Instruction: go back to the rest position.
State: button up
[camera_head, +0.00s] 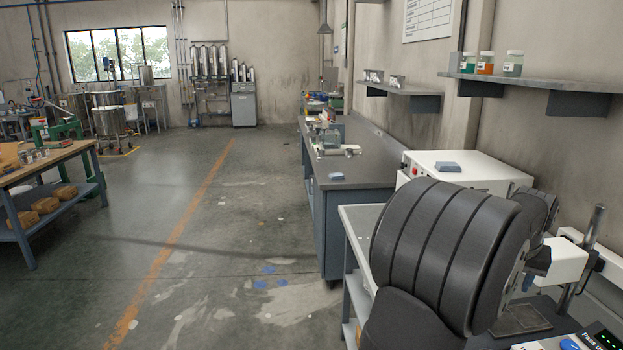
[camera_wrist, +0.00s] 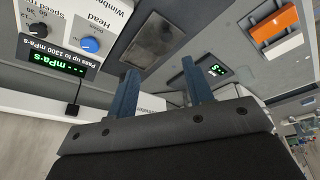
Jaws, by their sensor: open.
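My gripper (camera_wrist: 161,88) shows in the wrist view as two blue fingers standing apart, with nothing between them. Beyond the fingers is a bench top with instruments. In the head view my dark arm fills the lower right and hides part of the bench behind it. I cannot make out the fingertips there.
A white instrument panel with a blue knob (camera_wrist: 89,45) and a green display (camera_wrist: 57,62) is at the wrist view's upper left. An orange block (camera_wrist: 274,24) is at its upper right. The head view shows a grey bench (camera_head: 355,172), a wall shelf (camera_head: 540,82) and open floor (camera_head: 215,230).

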jog(key=shift+s+a+f+n+g+y, duration=0.15)
jog(key=shift+s+a+n, duration=0.15)
jog(key=shift+s+n, duration=0.15)
jog(key=shift+s+a+n+g+y, duration=0.15)
jog(key=shift+s+a+n, duration=0.15)
jog(key=shift+n, duration=0.25)
jog(key=shift+o, duration=0.4)
